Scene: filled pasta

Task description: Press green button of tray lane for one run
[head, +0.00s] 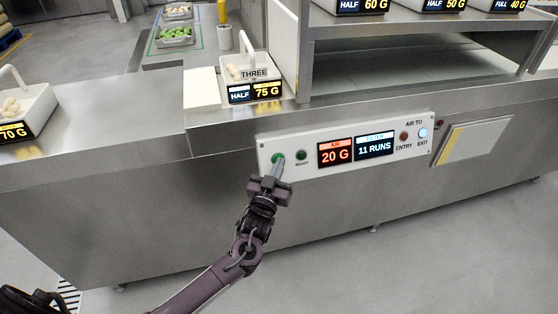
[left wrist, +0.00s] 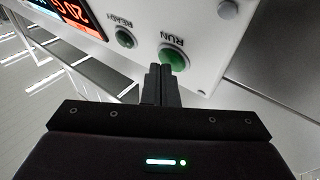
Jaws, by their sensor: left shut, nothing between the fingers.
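The white control panel (head: 348,168) is mounted on the steel counter front. Its green RUN button (left wrist: 174,57) sits by the panel end, beside the smaller green READY light (left wrist: 125,38), also seen in the head view (head: 302,155). My left gripper (head: 278,163) is shut and empty, its fingertips at the RUN button, covering part of it in the head view. In the left wrist view its closed fingers (left wrist: 160,72) reach the button's edge; I cannot tell whether they press it. The displays read 20 G (head: 336,152) and 11 RUNS (head: 375,147). My right gripper is not in view.
The EXIT lamp (head: 423,134) is lit pale blue; the ENTRY lamp (head: 404,136) looks dark red. A white tray marked THREE (head: 254,73) with pale pieces stands on the counter above. Steel shelving (head: 400,60) stands at right. The floor in front is clear.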

